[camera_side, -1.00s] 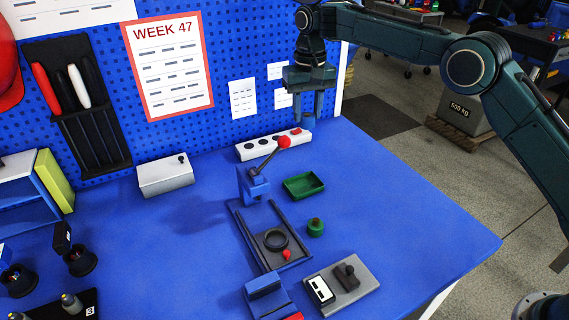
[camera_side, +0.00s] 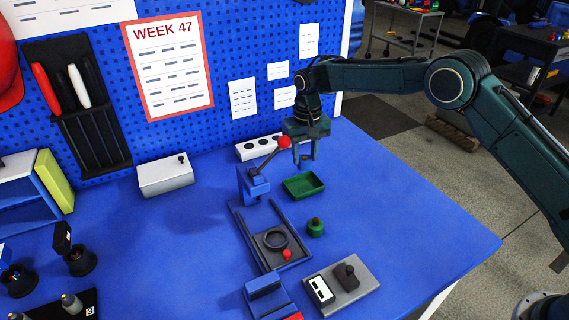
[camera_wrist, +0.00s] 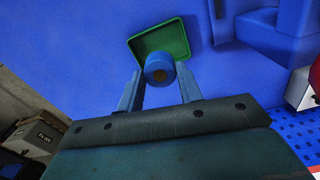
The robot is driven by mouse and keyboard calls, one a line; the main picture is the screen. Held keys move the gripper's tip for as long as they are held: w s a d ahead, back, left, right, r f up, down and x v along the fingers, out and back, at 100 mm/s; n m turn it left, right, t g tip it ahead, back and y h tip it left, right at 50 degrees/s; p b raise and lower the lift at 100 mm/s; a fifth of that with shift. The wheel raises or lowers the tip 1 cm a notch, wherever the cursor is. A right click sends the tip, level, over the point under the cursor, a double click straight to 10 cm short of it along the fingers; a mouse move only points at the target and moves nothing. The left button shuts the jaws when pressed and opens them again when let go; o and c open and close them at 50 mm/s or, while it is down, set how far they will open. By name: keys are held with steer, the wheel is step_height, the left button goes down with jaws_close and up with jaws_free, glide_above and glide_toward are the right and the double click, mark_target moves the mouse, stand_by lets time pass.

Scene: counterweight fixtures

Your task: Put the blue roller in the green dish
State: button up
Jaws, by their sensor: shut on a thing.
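The blue roller (camera_wrist: 158,66) is between the two fingers of my gripper (camera_wrist: 160,80) in the wrist view, its round end with a brown centre facing the camera. My gripper is shut on it. The green dish (camera_wrist: 178,40) is a shallow rectangular tray on the blue bench, partly hidden behind the roller in that view. In the side view my gripper (camera_side: 305,156) points down and hangs above the green dish (camera_side: 304,190), near its back edge, with a gap between. The roller is small and hard to make out there.
A lever with a red ball (camera_side: 284,143) stands close to the left of my gripper. A white socket strip (camera_side: 255,150) lies behind. A green knob (camera_side: 316,228) and a grey plate (camera_side: 352,285) are in front of the dish. The bench to the right is clear.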

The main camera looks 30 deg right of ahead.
mark_target(305, 158)
steer(key=shift+f, duration=1.45)
steer(key=shift+f, duration=0.15)
steer(key=shift+f, duration=2)
steer(key=shift+f, duration=0.1)
steer(key=o, duration=1.1)
step_height(305, 158, up, 12)
steer(key=shift+r, duration=0.15)
